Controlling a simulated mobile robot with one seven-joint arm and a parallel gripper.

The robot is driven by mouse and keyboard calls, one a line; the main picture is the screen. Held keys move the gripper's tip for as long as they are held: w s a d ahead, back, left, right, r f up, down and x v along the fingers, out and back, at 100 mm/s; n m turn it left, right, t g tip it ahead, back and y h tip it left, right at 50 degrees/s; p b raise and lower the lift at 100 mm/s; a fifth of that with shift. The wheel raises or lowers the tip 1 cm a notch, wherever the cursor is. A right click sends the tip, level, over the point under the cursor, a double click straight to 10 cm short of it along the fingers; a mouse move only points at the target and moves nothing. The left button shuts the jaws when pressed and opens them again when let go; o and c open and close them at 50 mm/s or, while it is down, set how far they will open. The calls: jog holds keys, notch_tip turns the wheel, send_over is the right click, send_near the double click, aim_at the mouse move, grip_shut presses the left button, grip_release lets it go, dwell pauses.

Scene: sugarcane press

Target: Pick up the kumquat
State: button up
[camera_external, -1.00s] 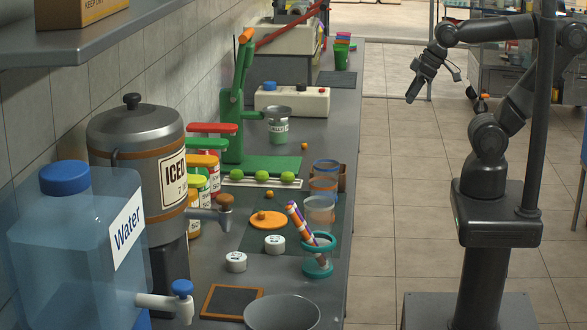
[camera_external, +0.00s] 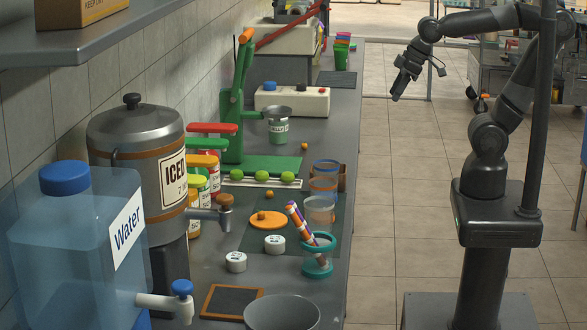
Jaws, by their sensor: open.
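Small orange balls that look like kumquats lie on the counter: one (camera_external: 304,146) near the green press base, another (camera_external: 269,194) farther forward near the dark mat. A small orange knob or fruit also sits on the round orange lid (camera_external: 274,220); I cannot tell which. Green limes (camera_external: 261,176) sit in a row on a white rack. My gripper (camera_external: 397,95) is open, empty and pointing down over the floor, to the right of the counter and well apart from the fruit. Its fingers are small and dark in this view.
The green press (camera_external: 233,110) with its tall lever stands behind the fruit. Clear cups (camera_external: 320,211) and a teal-rimmed holder with striped straws (camera_external: 318,262) line the counter's right edge. A metal bowl (camera_external: 282,314) is in front. Open floor lies between counter and my base.

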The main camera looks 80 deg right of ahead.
jog(key=w+a+n, duration=0.1)
jog(key=w, duration=0.7)
jog(key=n+g+y, duration=0.2)
jog(key=n+g, duration=0.1)
jog(key=n, duration=0.2)
send_over(270, 194)
jog(key=s+d, duration=0.3)
notch_tip(270, 194, down, 20)
jog(key=x, duration=0.6)
jog(key=w+x, duration=0.1)
jog(key=x, duration=0.3)
jog(key=shift+c, duration=0.4)
grip_shut()
